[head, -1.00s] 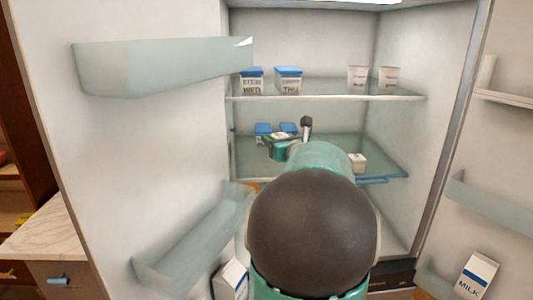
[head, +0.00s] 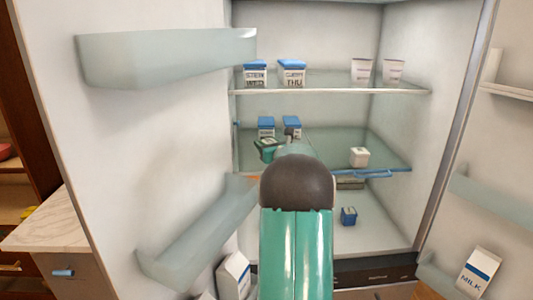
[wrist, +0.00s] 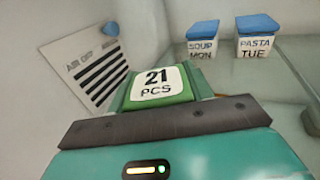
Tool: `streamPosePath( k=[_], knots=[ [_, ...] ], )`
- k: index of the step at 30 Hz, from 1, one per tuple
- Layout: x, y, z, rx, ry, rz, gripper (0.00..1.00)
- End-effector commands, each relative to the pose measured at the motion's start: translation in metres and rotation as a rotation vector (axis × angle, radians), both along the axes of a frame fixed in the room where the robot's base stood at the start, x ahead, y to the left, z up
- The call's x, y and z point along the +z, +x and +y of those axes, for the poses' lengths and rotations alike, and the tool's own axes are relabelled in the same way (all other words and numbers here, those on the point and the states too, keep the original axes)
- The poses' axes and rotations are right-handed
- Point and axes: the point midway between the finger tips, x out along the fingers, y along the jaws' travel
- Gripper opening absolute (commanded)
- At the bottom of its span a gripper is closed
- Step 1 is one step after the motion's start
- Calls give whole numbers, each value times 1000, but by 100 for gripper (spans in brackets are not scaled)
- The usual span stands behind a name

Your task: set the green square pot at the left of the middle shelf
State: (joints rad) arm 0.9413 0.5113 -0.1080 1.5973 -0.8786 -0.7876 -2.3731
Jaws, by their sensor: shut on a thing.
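The green square pot (wrist: 158,88), with a white "21 PCS" label, is in my gripper (wrist: 165,122) in the wrist view. The gripper's dark jaw edge lies across the pot's near side and hides its lower part. In the head view the pot (head: 266,143) shows small at the left part of the middle shelf (head: 335,150), in front of the blue-lidded tubs. My gripper is shut on it. My own arm hides part of the shelf. I cannot tell whether the pot touches the shelf glass.
Tubs "SOUP MON" (wrist: 202,40) and "PASTA TUE" (wrist: 257,38) stand at the back of the middle shelf. A vent panel (wrist: 97,70) is on the left wall. A white pot (head: 359,157) is at the shelf's right. The upper shelf (head: 335,86) holds several containers.

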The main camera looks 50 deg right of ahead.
Motion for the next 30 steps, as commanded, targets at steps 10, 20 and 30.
streamPosePath(
  k=[10, 20, 30],
  knots=[
    [-35, 5, -2, 0, 0, -2, 24],
    [-39, 4, -2, 0, 0, 0, 55],
    [-38, 4, -2, 0, 1, 0, 73]
  ],
)
